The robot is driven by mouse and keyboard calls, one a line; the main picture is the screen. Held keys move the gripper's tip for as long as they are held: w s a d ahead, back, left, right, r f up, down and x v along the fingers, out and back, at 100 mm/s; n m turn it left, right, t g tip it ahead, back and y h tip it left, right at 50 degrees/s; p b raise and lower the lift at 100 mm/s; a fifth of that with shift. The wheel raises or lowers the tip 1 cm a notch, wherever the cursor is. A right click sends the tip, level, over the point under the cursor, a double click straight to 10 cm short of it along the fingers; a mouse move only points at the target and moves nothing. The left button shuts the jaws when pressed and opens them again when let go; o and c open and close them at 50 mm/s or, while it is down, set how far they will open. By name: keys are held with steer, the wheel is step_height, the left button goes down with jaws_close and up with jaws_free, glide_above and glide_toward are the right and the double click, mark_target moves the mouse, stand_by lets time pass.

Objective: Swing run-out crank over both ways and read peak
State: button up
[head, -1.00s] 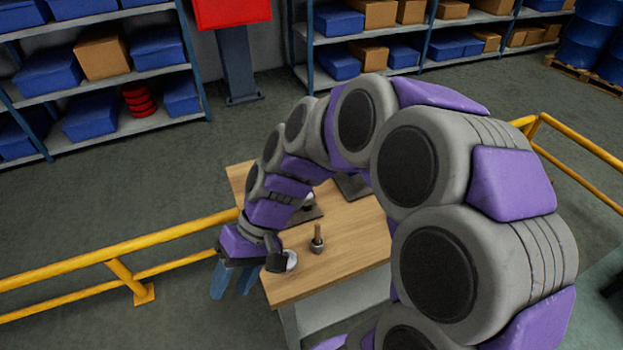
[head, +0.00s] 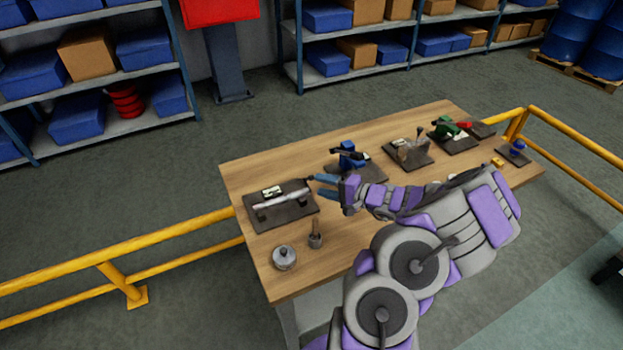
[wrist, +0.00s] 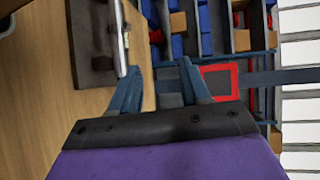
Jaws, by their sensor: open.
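A dark plate (head: 262,216) at the left end of the bench carries a silver shaft (head: 283,199) lying across it and a small pale dial or card (head: 271,191). It looks like the run-out fixture; a small dark piece (head: 308,183) at the shaft's right end may be its crank. My gripper (head: 317,187) is open beside that end, blue fingers pointing left; contact cannot be told. In the wrist view, my gripper (wrist: 158,72) has its fingers apart with nothing between them. The plate (wrist: 84,40) and shaft (wrist: 117,38) lie left of the fingers. No dial reading is legible.
A round metal pot (head: 284,257) and a small cup with a wooden handle (head: 316,237) stand at the bench's front left. A blue device (head: 348,156), a grey fixture (head: 410,151) and a green device (head: 447,130) stand along the back. Yellow rails (head: 160,248) flank the bench (head: 350,232).

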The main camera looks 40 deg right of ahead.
steer(key=s+d+f+m+h, duration=0.1)
steer(key=d+f, duration=0.1)
steer(key=s+d+f+m+h, duration=0.1)
steer(key=d+f, duration=0.1)
steer(key=d, duration=0.1)
steer(key=s+d+f+h, duration=0.1)
steer(key=s+d+f, duration=0.1)
steer(key=shift+d+m+t+h, duration=0.3)
steer(key=shift+d+m+t, duration=0.1)
steer(key=shift+w+d+f, duration=0.1)
steer(key=shift+w+d, duration=0.05)
steer(key=shift+w, duration=0.1)
steer(key=b, duration=0.2)
glide_toward(311, 178)
steer(key=shift+w+f, duration=0.65)
steer(key=shift+w, duration=0.3)
steer(key=x, duration=0.2)
steer(key=b+x, duration=0.1)
steer(key=x, duration=0.1)
steer(key=d+x, duration=0.1)
steer(key=x, duration=0.2)
steer(key=shift+w+a, duration=0.1)
steer(key=shift+w+a+f, duration=0.1)
steer(key=shift+w+a, duration=0.05)
steer(key=shift+w, duration=0.45)
steer(key=shift+w+a, duration=0.15)
steer(key=shift+a, duration=0.05)
